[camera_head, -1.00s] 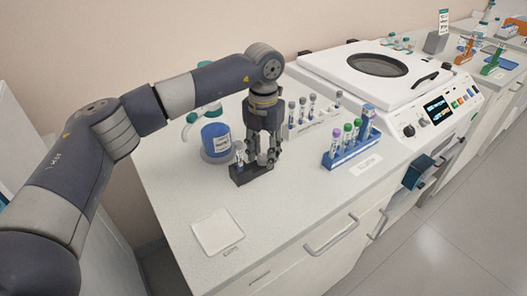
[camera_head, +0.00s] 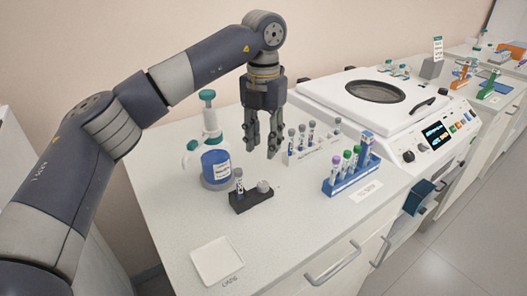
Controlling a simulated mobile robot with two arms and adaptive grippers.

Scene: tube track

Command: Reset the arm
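My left gripper (camera_head: 262,150) hangs fingers down above the counter, behind and above the small black holder. Its two fingers are apart with nothing between them. The black holder (camera_head: 250,201) stands on the counter with a grey-capped tube (camera_head: 239,181) upright in its left part and a round grey cap or tube top (camera_head: 263,186) at its right. My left arm (camera_head: 150,95) reaches in from the left side. My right gripper does not show.
A white rack with grey-capped tubes (camera_head: 302,153) and a blue rack (camera_head: 352,180) stand to the right, before a white centrifuge (camera_head: 410,112). A white square pad (camera_head: 217,261) lies near the front edge.

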